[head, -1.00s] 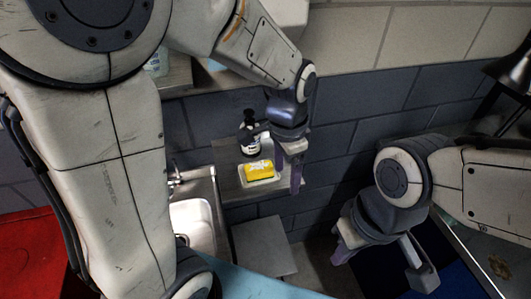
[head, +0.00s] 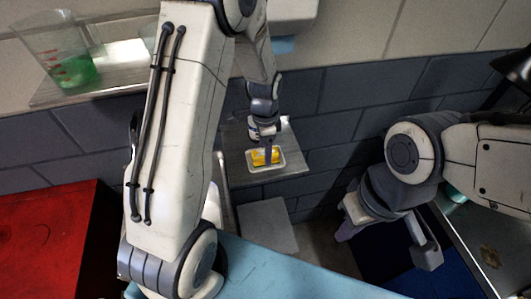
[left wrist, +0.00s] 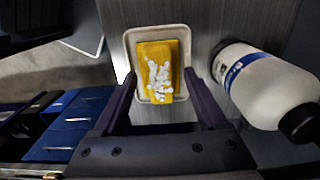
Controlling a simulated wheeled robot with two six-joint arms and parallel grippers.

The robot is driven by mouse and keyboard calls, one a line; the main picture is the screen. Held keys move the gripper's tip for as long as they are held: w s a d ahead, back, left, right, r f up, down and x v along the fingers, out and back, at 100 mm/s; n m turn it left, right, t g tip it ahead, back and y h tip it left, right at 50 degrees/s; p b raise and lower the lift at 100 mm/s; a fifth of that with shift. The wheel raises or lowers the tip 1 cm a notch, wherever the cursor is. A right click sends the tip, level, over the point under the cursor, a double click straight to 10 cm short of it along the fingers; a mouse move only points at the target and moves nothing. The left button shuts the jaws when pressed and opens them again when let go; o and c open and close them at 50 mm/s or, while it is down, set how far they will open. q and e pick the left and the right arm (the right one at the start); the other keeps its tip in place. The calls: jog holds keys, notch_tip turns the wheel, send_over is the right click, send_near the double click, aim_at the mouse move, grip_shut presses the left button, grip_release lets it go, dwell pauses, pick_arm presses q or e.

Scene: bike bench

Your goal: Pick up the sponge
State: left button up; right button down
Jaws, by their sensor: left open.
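The yellow sponge (left wrist: 155,75) with white foam on top lies in a shallow white dish (left wrist: 132,36). In the head view the sponge (head: 259,158) and its dish (head: 254,168) sit on a small grey shelf.
A beaker with green liquid (head: 75,65) stands on an upper shelf (head: 110,85). A red cabinet (head: 45,235) is at left. The brick wall is behind the small shelf (head: 290,160).

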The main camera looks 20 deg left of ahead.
pick_arm(q)
grip_shut()
dwell(0.3)
